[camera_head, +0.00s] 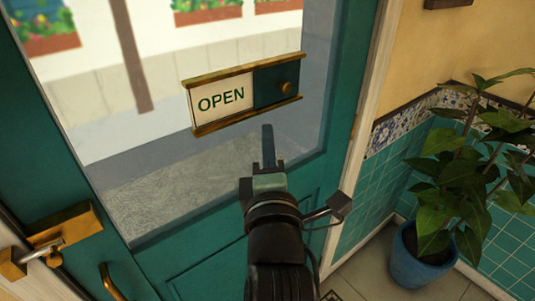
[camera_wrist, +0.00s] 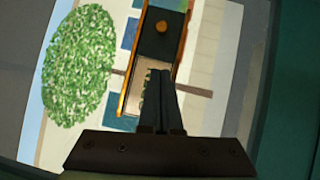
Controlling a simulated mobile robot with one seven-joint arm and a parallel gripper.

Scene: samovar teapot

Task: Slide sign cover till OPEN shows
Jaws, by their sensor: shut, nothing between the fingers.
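The sign (camera_head: 190,84) hangs on the door's glass, slightly tilted in the head view, with brass rails along its top and bottom. Its cream panel (camera_head: 205,92) on the left shows the whole word OPEN in dark letters. The dark green sign cover (camera_head: 264,83) sits at the right end, with a round brass knob (camera_head: 286,87). The cover (camera_wrist: 150,42) and knob (camera_wrist: 161,27) also show at the top of the wrist view. My gripper (camera_head: 267,130) is shut and empty, below the sign in the head view. In the wrist view its fingers (camera_wrist: 160,75) hide part of the cream panel.
The teal door (camera_head: 345,100) has a brass latch (camera_head: 65,228) and a handle (camera_head: 110,280) at lower left. A leafy plant in a blue pot (camera_head: 415,265) stands on the floor at right, by the tiled wall (camera_head: 375,195). The space around the knob looks clear.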

